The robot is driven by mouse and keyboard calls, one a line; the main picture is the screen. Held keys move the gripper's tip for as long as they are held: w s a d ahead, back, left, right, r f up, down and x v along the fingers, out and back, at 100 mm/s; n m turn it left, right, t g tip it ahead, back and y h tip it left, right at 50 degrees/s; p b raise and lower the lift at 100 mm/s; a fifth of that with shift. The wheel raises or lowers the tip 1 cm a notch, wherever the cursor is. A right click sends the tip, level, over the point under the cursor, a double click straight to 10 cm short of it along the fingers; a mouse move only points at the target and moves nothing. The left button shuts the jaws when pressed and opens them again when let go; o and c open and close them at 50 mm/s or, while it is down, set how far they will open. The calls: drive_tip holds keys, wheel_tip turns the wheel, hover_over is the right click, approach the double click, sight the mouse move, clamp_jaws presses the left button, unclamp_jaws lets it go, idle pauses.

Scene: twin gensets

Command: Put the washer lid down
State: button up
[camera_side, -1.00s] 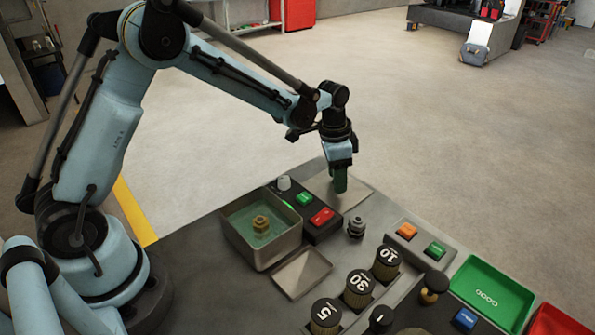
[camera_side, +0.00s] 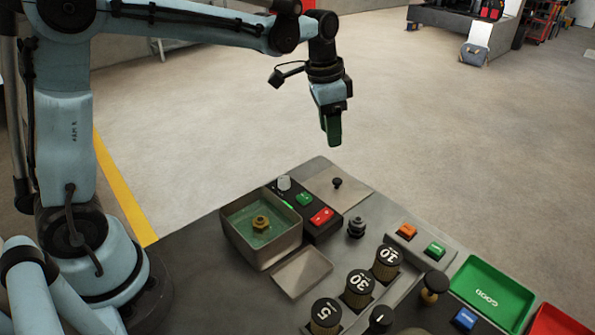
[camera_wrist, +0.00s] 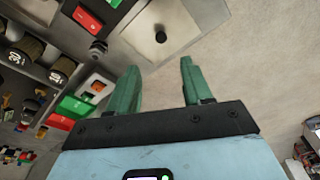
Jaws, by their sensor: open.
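The washer lid (camera_side: 325,192) is a flat grey plate with a small black knob (camera_side: 337,183) on top. It lies flat on the bench at the back, behind the control box. In the wrist view the lid (camera_wrist: 145,30) is at the top, with its knob ahead of the fingers. My gripper (camera_side: 332,140) is raised well above the lid, apart from it. In the wrist view my gripper (camera_wrist: 157,80) has its two green fingers spread with nothing between them.
An open metal tank (camera_side: 265,255) holds green liquid and a brass nut (camera_side: 261,222). A control box (camera_side: 318,220) with green and red buttons stands between tank and lid.

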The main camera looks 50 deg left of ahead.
drive_tip(key=s+a+n+t, duration=0.2)
drive_tip(key=s+n+t, duration=0.3)
drive_tip(key=s, duration=1.1)
drive_tip(key=shift+s+f+n+t+y, duration=0.15)
drive_tip(key=shift+f+n+t+y, duration=0.2)
drive_tip(key=shift+n, duration=0.25)
